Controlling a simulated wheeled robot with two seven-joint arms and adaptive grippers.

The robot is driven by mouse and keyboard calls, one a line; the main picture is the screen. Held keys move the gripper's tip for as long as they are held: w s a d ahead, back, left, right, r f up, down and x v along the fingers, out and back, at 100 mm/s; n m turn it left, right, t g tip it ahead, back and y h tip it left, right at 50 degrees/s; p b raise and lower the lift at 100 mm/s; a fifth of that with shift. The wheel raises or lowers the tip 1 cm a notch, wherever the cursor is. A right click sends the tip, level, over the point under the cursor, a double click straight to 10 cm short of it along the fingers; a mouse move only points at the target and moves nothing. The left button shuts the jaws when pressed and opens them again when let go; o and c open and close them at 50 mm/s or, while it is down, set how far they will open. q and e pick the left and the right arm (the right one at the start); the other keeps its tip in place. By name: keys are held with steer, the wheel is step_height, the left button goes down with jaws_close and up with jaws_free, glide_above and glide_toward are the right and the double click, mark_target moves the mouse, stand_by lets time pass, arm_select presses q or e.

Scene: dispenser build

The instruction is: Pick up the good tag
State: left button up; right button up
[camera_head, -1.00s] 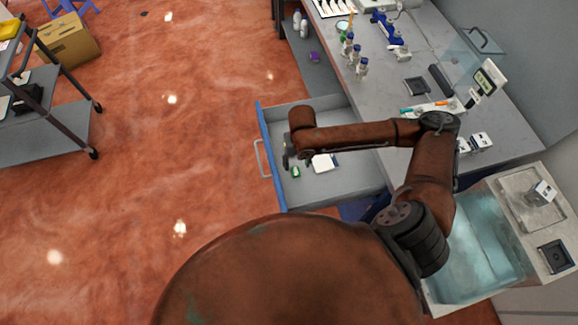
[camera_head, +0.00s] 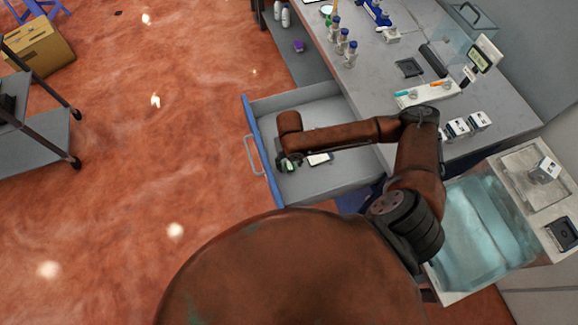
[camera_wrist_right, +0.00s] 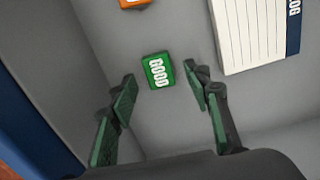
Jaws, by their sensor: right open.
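The good tag (camera_wrist_right: 158,70) is a small green block with white "GOOD" lettering, lying on the grey floor of the open drawer (camera_head: 350,184). My right gripper (camera_wrist_right: 160,82) is open above it in the right wrist view. One finger is on each side of the tag, with gaps between the pads and the tag, and nothing is held. In the head view my right gripper (camera_head: 288,161) is inside the drawer near its blue front and partly hidden by my arm. My left gripper is not in view.
A log pad (camera_wrist_right: 256,38) lies in the drawer to the right of the green tag. An orange tag (camera_wrist_right: 134,3) is partly visible at the top edge. The blue drawer front (camera_wrist_right: 38,105) is close on the left. Free drawer floor surrounds the green tag.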

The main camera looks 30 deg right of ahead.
steer(key=shift+f, duration=0.55)
steer(key=shift+r, duration=0.1)
steer(key=shift+c, duration=0.5)
steer(key=c, duration=1)
